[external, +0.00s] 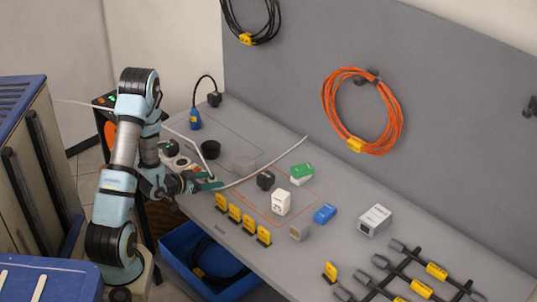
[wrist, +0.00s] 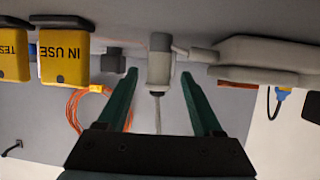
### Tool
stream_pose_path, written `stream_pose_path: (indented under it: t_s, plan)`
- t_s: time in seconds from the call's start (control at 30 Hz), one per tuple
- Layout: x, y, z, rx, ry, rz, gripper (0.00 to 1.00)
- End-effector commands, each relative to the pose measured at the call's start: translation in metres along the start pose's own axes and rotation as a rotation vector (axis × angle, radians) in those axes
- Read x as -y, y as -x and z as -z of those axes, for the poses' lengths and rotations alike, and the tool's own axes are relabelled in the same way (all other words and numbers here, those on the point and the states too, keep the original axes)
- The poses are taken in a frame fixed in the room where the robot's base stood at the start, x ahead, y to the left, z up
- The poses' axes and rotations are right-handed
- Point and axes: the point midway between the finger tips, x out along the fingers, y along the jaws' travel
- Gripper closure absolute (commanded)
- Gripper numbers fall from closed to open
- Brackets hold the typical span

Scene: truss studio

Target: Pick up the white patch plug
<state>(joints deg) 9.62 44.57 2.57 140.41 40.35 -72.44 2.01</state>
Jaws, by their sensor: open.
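The white patch plug (wrist: 159,68) is upright in the middle of the wrist view, pale with a dark grey end and a black collar. Its thin cable (wrist: 158,112) runs away from it. My gripper (wrist: 158,77) is open, with one green finger on each side of the plug and visible gaps between. In the external view my gripper (external: 215,183) is low over the bench, and the plug cannot be made out there. A white cable (external: 265,170) runs from near my fingertips toward the back of the bench.
Yellow tags (external: 234,215) stand along the front edge. A pale bulky body (wrist: 270,55) lies right of the plug in the wrist view.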

Motion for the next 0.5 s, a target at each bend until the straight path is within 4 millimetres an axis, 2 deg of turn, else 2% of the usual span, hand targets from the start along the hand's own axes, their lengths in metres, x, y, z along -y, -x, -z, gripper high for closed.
stream_pose_path:
  t_s: [0.23, 0.5]
  plan:
    - [-0.003, -0.031, 0.002, 0.001, 0.000, -0.001, 0.32]
    - [-0.003, -0.036, 0.001, 0.001, 0.001, 0.000, 0.32]
